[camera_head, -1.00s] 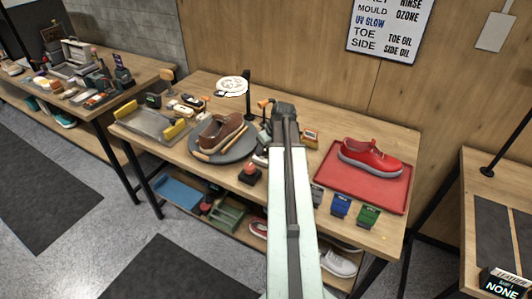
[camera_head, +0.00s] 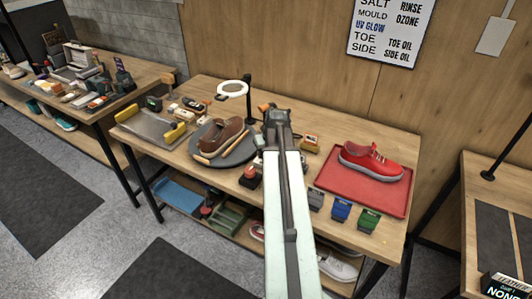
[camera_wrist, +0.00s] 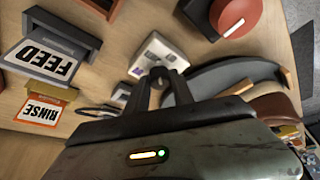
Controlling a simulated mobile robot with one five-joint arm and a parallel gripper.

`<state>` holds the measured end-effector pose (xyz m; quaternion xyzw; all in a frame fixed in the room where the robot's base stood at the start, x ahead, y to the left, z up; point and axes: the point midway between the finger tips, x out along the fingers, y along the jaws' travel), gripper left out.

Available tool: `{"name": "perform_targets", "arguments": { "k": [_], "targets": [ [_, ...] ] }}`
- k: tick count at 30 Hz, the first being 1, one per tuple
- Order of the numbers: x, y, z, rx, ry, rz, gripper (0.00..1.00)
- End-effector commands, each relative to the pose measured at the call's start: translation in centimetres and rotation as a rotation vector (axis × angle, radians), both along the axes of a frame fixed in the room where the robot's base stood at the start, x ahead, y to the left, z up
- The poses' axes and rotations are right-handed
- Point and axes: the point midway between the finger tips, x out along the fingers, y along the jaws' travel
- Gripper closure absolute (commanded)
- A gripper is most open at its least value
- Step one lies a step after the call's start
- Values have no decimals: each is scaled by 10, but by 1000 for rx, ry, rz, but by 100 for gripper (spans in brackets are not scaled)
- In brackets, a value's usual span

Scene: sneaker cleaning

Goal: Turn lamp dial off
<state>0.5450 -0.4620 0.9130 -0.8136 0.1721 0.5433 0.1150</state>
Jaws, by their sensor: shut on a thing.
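The lamp has a white ring head (camera_head: 233,89) on a dark post (camera_head: 248,98) at the back of the middle table. In the wrist view, a small pale control box (camera_wrist: 158,50) lies just beyond my fingertips. My gripper (camera_wrist: 162,74) is at the near edge of this box, its two dark fingers close together and shut on a small part there, which looks like the lamp dial. The fingers and the wrist hide most of that part, so its turned position cannot be read. In the head view my arm covers the gripper and the box.
A red round knob (camera_wrist: 232,12) on a dark base sits close by. The FEED box (camera_wrist: 52,60) and RINSE card (camera_wrist: 45,108) are at the left of the wrist view. A brown shoe (camera_head: 220,137) rests on a round stand; a red sneaker (camera_head: 371,160) lies on a red tray (camera_head: 340,182).

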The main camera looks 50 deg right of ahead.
Motion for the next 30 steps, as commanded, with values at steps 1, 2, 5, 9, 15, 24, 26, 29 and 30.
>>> {"name": "perform_targets", "arguments": {
  "k": [1,2,5,9,15,24,26,29,30],
  "targets": [
    [-1,2,0,0,2,-42,100],
    [-1,1,0,-1,3,-71,100],
    [0,2,0,-2,2,-164,100],
    [1,2,0,-2,2,-298,100],
    [2,3,0,-2,2,-472,100],
    [3,4,0,0,2,-667,100],
    [4,4,0,0,1,-693,100],
    [4,4,0,0,2,-727,100],
    [4,4,0,0,2,-737,100]
  ]
}}
